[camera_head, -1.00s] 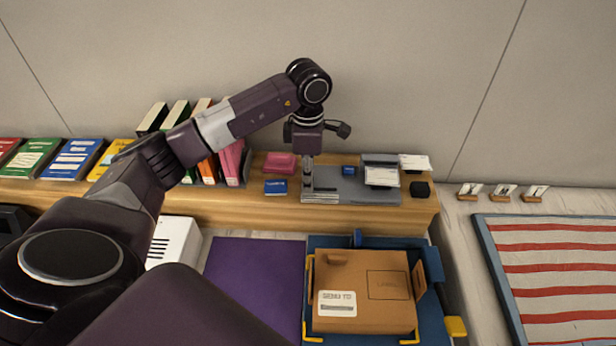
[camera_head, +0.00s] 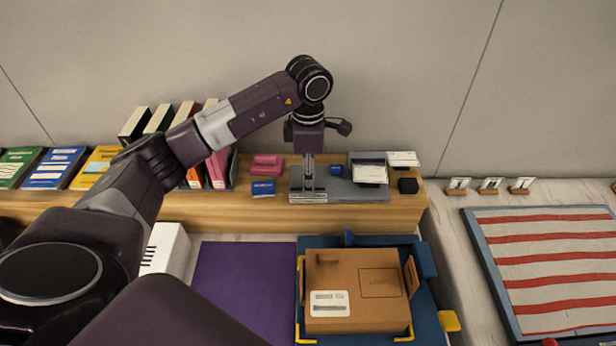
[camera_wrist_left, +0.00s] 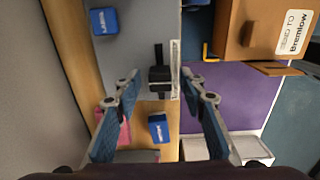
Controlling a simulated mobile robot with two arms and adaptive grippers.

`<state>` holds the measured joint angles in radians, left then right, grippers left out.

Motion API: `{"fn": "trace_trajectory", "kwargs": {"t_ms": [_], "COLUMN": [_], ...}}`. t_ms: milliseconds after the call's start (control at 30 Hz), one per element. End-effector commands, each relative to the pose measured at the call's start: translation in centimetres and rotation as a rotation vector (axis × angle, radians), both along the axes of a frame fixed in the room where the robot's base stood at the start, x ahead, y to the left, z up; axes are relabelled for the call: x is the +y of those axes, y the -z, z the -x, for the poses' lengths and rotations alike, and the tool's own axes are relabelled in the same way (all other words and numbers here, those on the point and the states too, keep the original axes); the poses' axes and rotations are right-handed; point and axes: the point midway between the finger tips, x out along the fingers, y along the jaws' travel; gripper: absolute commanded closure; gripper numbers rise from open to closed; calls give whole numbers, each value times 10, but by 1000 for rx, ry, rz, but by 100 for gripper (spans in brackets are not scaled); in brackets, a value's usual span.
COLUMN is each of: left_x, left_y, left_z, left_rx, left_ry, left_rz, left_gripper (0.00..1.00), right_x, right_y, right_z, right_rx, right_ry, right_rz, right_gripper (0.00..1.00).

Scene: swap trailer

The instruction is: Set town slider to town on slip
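A grey device with a flat plate (camera_head: 340,190) lies on the wooden shelf. In the left wrist view, a black slider knob (camera_wrist_left: 160,82) sits on it beside a white printed strip (camera_wrist_left: 175,62), too small to read. My left gripper (camera_head: 308,182) points down over the device's left end. In the wrist view my left gripper (camera_wrist_left: 160,76) is open, with a finger on each side of the knob and gaps showing. The slip (camera_wrist_left: 295,32) on the brown box (camera_wrist_left: 240,30) reads "SEND TO Bremlow"; the slip also shows in the head view (camera_head: 330,303). My right gripper is out of view.
A blue block (camera_head: 263,187), a pink object (camera_head: 267,165) and a black block (camera_head: 408,186) flank the device. White papers (camera_head: 370,174) are at its right end. Books (camera_head: 170,120) stand left. The box (camera_head: 360,282) sits in a blue tray (camera_head: 420,325) beside a purple mat (camera_head: 235,280).

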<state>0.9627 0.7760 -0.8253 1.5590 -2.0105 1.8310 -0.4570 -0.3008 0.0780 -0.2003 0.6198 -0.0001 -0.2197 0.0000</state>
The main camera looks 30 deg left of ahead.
Motion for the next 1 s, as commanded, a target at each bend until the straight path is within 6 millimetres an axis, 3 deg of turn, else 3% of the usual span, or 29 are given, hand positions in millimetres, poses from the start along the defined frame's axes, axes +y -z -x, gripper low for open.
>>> {"fn": "trace_trajectory", "kwargs": {"t_ms": [133, 267, 633, 1000], "left_x": [0, 0, 0, -1], "left_y": [-3, -20, -100, -120], "left_z": [0, -1, -1, 0], "left_rx": [-1, -4, -4, 1], "left_ry": [0, 1, 0, -1], "left_rz": [-1, 0, -1, -1], "left_gripper": [62, 62, 62, 62], "right_x": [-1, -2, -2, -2], "right_y": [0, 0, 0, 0], "right_z": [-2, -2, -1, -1], "right_rx": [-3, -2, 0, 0], "right_ry": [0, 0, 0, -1], "right_rz": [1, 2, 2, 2], "right_gripper": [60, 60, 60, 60]}}
